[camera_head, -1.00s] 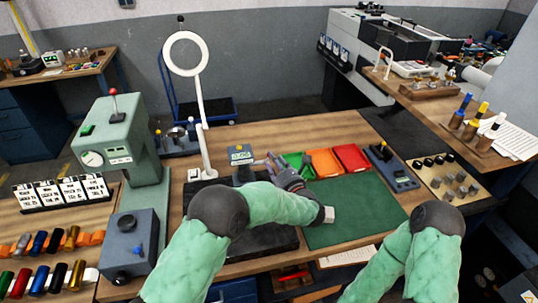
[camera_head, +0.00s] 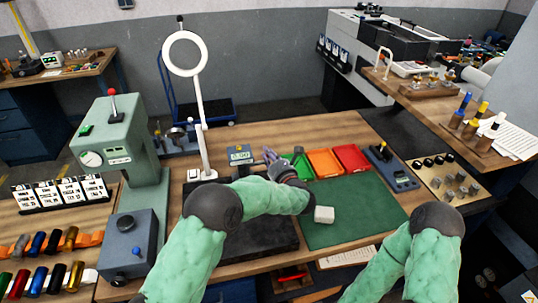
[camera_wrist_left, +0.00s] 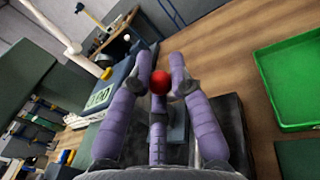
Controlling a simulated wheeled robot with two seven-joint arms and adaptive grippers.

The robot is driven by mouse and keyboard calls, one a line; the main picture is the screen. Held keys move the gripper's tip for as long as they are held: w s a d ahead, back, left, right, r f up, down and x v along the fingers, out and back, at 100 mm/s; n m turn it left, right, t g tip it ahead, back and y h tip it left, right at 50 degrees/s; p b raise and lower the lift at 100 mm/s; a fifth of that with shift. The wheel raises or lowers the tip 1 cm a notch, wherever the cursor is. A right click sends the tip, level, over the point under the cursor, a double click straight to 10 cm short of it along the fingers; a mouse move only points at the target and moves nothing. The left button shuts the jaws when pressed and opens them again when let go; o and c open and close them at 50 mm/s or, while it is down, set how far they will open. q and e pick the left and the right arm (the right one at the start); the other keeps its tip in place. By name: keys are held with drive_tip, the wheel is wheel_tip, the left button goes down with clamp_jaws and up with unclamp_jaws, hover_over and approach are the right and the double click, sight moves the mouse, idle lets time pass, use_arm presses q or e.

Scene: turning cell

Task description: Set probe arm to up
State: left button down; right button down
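A red ball knob (camera_wrist_left: 159,82) shows in the left wrist view between the purple fingers of my left gripper (camera_wrist_left: 161,66). The fingers lie close on either side of it; whether they press on it is unclear. I take it as the knob of the probe arm, whose shaft is hidden. Beside it is a blue-grey gauge box with a lit display (camera_wrist_left: 100,97); the box also shows in the head view (camera_head: 240,154). In the head view my left gripper (camera_head: 281,158) is just right of this box, with the knob hidden. My right gripper is out of view.
Green (camera_head: 300,166), orange (camera_head: 323,163) and red (camera_head: 351,158) trays stand right of my left gripper. A white block (camera_head: 324,214) lies on the green mat (camera_head: 360,215). A white ring-lamp stand (camera_head: 203,130) rises to the left.

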use_arm(q)
drive_tip(key=shift+r, duration=0.15)
drive_tip(key=shift+w+a+r+g+p, duration=0.1)
drive_tip(key=shift+w+r+g+p, duration=0.25)
drive_tip(key=shift+p, duration=0.65)
drive_tip(key=w+g+h+p, duration=0.1)
drive_tip(key=p, duration=0.2)
drive_tip(key=w+g+p, duration=0.1)
drive_tip(key=g+p, duration=0.1)
drive_tip(key=p, duration=0.2)
drive_tip(key=w+a+g+h+p, duration=0.1)
drive_tip(key=g+p, duration=0.1)
drive_tip(key=p, duration=0.2)
drive_tip(key=shift+w+r+m+h, duration=0.1)
drive_tip(key=shift+r+m+h, duration=0.2)
drive_tip(key=shift+r+m, duration=0.1)
drive_tip(key=shift+w+a+f+g+p, duration=0.15)
drive_tip(key=shift+w+g+p, duration=0.15)
drive_tip(key=shift+p, duration=0.65)
